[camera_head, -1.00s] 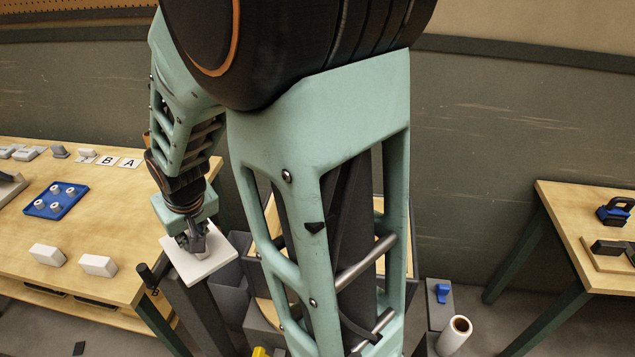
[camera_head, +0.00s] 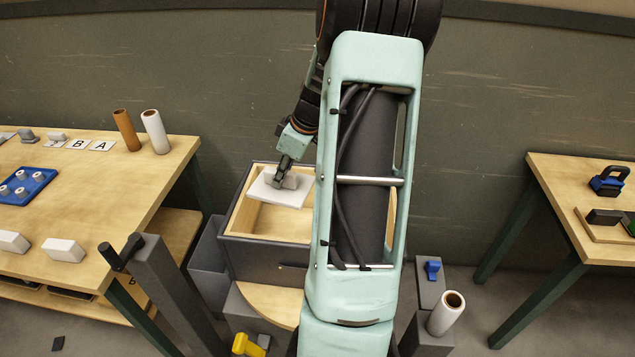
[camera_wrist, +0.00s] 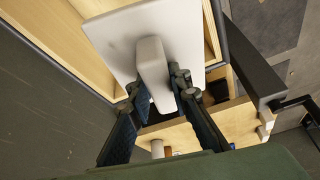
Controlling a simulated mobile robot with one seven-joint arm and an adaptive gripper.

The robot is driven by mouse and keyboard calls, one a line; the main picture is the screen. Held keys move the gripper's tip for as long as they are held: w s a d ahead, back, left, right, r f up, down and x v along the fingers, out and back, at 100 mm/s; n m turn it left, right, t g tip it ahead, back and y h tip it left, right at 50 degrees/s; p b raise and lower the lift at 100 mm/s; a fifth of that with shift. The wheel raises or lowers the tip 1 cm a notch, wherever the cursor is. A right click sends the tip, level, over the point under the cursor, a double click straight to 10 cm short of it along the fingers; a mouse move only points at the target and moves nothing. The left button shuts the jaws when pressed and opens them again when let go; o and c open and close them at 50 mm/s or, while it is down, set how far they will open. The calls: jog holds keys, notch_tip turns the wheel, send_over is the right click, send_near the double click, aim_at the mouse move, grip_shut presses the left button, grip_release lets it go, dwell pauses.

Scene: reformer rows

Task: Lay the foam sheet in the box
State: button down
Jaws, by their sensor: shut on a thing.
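The foam sheet (camera_head: 268,190) is a white flat slab with a raised block on top. My gripper (camera_head: 284,182) is shut on that block. In the wrist view the two fingers (camera_wrist: 158,92) stand on either side of the block, and the sheet (camera_wrist: 115,40) spreads out beyond them. The box (camera_head: 258,262) has dark grey outer walls and a pale wooden inside. The sheet is over the left back part of the box opening, slightly tilted; its exact height above the box is unclear. My arm hides the right part of the box.
A wooden table (camera_head: 95,215) on the left holds white blocks (camera_head: 64,250), a blue tray (camera_head: 25,188), letter cards and two rolls (camera_head: 155,132). A second table (camera_head: 570,225) stands at the right. A yellow object (camera_head: 248,346) is low in front of the box.

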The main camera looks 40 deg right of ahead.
jog(key=s+d+f+n+b, duration=0.1)
jog(key=s+d+f+n, duration=0.1)
jog(key=d, duration=0.7)
jog(key=shift+s+d+f+y+b, duration=0.3)
jog(key=shift+s+f+b, duration=0.1)
jog(key=shift+s+f, duration=0.35)
jog(key=shift+r, duration=0.1)
notch_tip(320, 180, down, 23)
jog(key=b, duration=1.9)
jog(key=shift+f, duration=0.2)
jog(key=c, duration=1.7)
grip_release()
jog(key=shift+r, duration=0.1)
jog(key=v, duration=1.1)
jog(key=shift+d+r, duration=0.2)
jog(key=shift+r, duration=0.2)
